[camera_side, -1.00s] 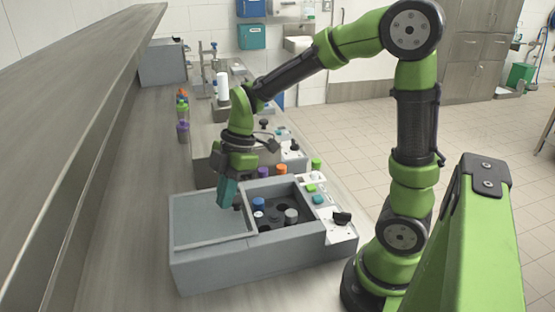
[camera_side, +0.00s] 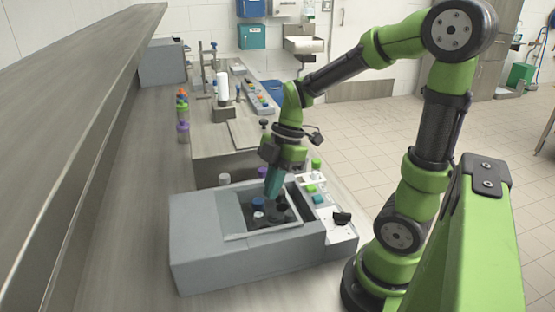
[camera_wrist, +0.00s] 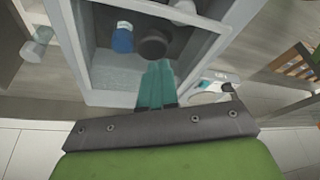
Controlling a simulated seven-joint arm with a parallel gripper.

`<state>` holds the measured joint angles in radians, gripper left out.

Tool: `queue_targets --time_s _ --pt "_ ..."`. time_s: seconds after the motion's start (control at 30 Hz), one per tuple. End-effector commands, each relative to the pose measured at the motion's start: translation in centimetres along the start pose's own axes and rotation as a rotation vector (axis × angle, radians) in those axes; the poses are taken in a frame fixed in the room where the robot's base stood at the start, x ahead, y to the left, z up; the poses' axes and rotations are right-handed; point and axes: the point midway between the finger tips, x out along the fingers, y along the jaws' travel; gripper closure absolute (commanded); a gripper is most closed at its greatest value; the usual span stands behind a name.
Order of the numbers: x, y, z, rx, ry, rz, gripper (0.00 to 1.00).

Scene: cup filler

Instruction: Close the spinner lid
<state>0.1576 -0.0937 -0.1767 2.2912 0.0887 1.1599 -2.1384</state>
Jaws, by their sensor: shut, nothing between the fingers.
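The spinner (camera_side: 215,260) is a grey box on the bench. Its lid (camera_side: 262,235), a light frame with a see-through pane, lies over most of the box's opening. A narrow dark strip shows between the lid's right side and the opening's right edge. A blue-capped cup (camera_side: 258,202) and dark round parts show under the pane; the blue cap is also in the wrist view (camera_wrist: 122,38). My gripper (camera_side: 270,195) is shut and empty, pointing down at the lid's right part. Its teal fingers are together in the wrist view (camera_wrist: 157,84). Contact with the lid is unclear.
A white control panel with coloured buttons (camera_side: 318,199) and a black knob (camera_side: 342,218) is on the spinner's right side. Behind stands another grey unit (camera_side: 220,150). Purple bottles (camera_side: 183,131) stand at the back left. The bench left of the spinner is clear.

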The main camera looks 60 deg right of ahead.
Motion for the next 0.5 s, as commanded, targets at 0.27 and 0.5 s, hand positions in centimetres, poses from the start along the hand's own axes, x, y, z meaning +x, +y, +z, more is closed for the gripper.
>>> queue_targets --time_s 0.27,0.5 --pt "-1.4 -2.0 3.8 0.002 0.000 0.001 1.00" --pt "-1.7 -2.5 4.7 0.000 -0.004 0.000 1.00"
